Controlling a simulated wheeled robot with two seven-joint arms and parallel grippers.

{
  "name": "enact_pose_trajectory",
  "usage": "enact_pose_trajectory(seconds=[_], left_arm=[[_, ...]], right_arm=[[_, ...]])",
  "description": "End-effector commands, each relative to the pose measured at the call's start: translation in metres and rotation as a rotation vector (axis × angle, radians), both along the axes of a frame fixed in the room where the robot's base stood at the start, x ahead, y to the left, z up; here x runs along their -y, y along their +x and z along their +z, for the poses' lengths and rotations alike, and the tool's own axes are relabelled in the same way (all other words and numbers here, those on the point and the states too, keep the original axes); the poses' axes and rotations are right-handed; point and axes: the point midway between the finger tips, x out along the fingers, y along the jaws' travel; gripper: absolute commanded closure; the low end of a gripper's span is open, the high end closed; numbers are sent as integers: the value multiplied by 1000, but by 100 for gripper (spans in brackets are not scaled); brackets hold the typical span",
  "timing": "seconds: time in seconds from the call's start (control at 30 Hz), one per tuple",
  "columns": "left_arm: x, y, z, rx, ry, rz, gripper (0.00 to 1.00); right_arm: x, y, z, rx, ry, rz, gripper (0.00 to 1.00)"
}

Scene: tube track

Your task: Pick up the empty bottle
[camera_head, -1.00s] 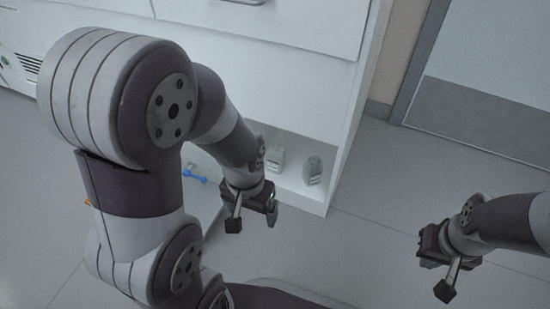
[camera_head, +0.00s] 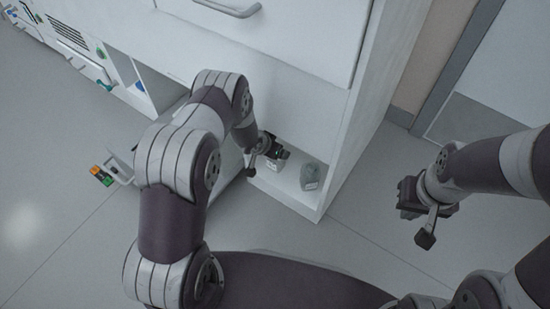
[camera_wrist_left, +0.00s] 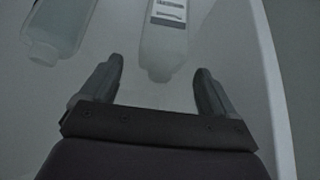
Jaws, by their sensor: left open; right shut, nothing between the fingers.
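One bottle (camera_head: 311,175) shows clear of the gripper in the head view; the other bottle (camera_head: 273,165) is partly hidden by my left gripper (camera_head: 265,152). In the left wrist view, a bottle with a white label (camera_wrist_left: 166,40) lies ahead, between the lines of the open fingers (camera_wrist_left: 158,70), with its end near the fingertips. The second bottle (camera_wrist_left: 58,28) is at the upper left, outside the fingers. I cannot tell which bottle is empty. My right gripper (camera_head: 420,226) is shut and empty, away from the shelf.
The cabinet's right side panel (camera_head: 340,150) borders the shelf, and it shows as a pale wall in the wrist view. A small green and orange item (camera_head: 103,176) is at the left. The floor (camera_head: 360,245) between the arms is clear.

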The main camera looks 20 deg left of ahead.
Motion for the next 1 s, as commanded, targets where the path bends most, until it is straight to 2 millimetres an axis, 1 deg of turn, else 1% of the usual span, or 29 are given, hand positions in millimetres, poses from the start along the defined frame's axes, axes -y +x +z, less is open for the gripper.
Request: enact_pose_trajectory(seconds=[0.03, 0.17, 0.23, 0.3, 0.47, 0.5, 0.53, 0.57, 0.6, 0.63, 0.67, 0.9, 1.0], left_arm=[[0, 1, -10, 0, 1, -1, 11], [2, 7, -38, -1, 1, 1, 11], [4, 14, -46, 0, 1, -2, 11], [6, 18, -49, 0, 2, -1, 11], [6, 19, -45, -1, 2, 0, 11], [5, 19, -45, -1, 2, 0, 17], [5, 19, -45, -1, 2, 0, 27], [5, 19, -45, -2, 1, 1, 37], [5, 19, -45, -1, 2, 1, 50], [5, 19, -45, -1, 2, 1, 59], [5, 19, -45, -1, 2, 1, 66], [5, 19, -44, -1, 2, 1, 66], [5, 19, -40, -1, 2, 1, 66]], right_arm=[[0, 0, -10, 0, 0, 0, 100], [0, 0, -36, 0, 0, 0, 100], [0, 0, -44, 0, 0, 0, 100], [0, 0, -46, 0, 0, 0, 100], [0, 0, -42, 1, 0, 0, 100], [0, 0, -41, 1, 0, 0, 100], [0, 0, -41, 1, 0, 0, 100], [0, 0, -41, 1, 0, 0, 100], [0, 0, -41, 1, 0, 0, 100], [0, 0, -41, 1, 0, 0, 100], [0, 0, -41, 1, 0, 0, 100], [0, 0, -41, 1, 0, 0, 100], [0, 0, -37, 1, 0, 0, 100]])
